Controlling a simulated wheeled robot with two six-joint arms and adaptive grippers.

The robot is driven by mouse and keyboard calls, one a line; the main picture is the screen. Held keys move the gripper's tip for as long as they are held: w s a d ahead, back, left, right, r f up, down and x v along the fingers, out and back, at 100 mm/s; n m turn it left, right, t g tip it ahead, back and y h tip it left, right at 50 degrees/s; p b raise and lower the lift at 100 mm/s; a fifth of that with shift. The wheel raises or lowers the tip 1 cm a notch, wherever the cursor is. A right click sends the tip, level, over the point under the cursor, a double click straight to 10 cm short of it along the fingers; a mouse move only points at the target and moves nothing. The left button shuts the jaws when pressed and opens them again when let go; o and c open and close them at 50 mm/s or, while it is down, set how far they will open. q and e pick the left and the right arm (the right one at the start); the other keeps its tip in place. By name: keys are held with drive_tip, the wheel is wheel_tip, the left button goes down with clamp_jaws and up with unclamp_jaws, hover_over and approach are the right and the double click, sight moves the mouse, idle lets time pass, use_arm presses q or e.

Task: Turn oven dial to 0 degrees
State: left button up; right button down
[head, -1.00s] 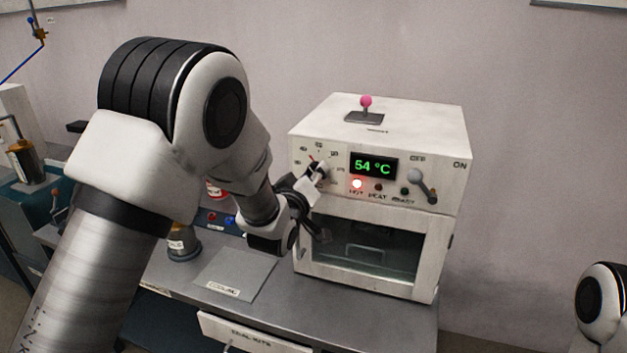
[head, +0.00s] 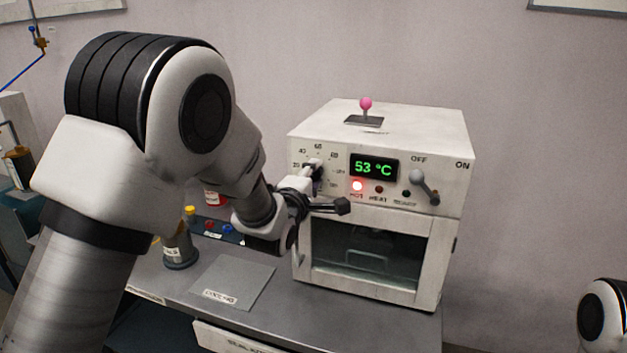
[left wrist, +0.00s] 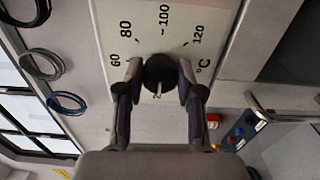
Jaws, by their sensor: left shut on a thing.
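The white oven (head: 375,125) stands on the grey bench. Its temperature dial (left wrist: 160,70) is a round black knob with a pale pointer mark, ringed by printed numbers, in the left wrist view. My left gripper (head: 317,178) is at the dial on the oven's front left. In the left wrist view my left gripper (left wrist: 158,75) has one finger on each side of the dial and is shut on it. In the head view the gripper hides most of the dial. The green display (head: 373,168) reads 53 °C. My right gripper is out of view.
A grey lever (head: 424,186) sits between OFF and ON on the oven's right. A red lamp (head: 357,186) glows under the display. A pink-knobbed lever (head: 366,104) stands on top. A grey mat (head: 232,281) and a flask-like vessel (head: 180,250) are on the bench at left.

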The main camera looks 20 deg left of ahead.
use_arm(q)
drive_tip(key=n+b, duration=0.1)
drive_tip(key=n, duration=0.3)
drive_tip(key=shift+n, duration=0.3)
drive_tip(key=shift+n+b, duration=0.35)
drive_tip(key=shift+n, duration=1.65)
drive_tip(key=o, duration=1.2)
drive_tip(key=shift+a, duration=0.1)
drive_tip(key=shift+c, duration=0.2)
drive_tip(key=s, duration=1.2)
drive_tip(key=shift+a, duration=0.15)
